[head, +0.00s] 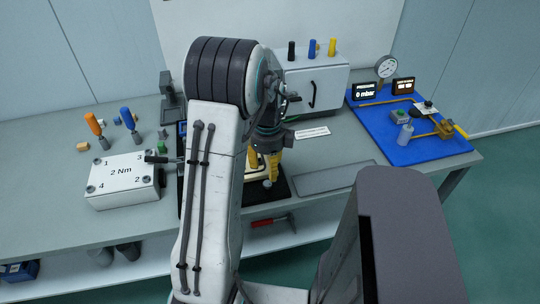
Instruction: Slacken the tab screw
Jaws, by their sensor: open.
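My gripper (265,168) hangs over the black mat (283,192) in the middle of the bench, its yellow fingers pointing down and apart. My own arm covers much of it. A small grey round part (268,183) shows by the fingertips; whether it touches them I cannot tell. I cannot make out a tab screw for certain; it may be hidden behind my arm. A white box (122,182) marked "2 Nm" has corner screws numbered 1 to 4 and stands left of my arm. A black-handled tool (163,160) lies at its right edge.
Orange and blue screwdrivers (127,119) stand behind the white box. A white cabinet (320,85) with coloured handles on top stands at the back. A blue board (400,150) with a gauge (386,67) and displays is at right. A grey tray (335,177) lies at front.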

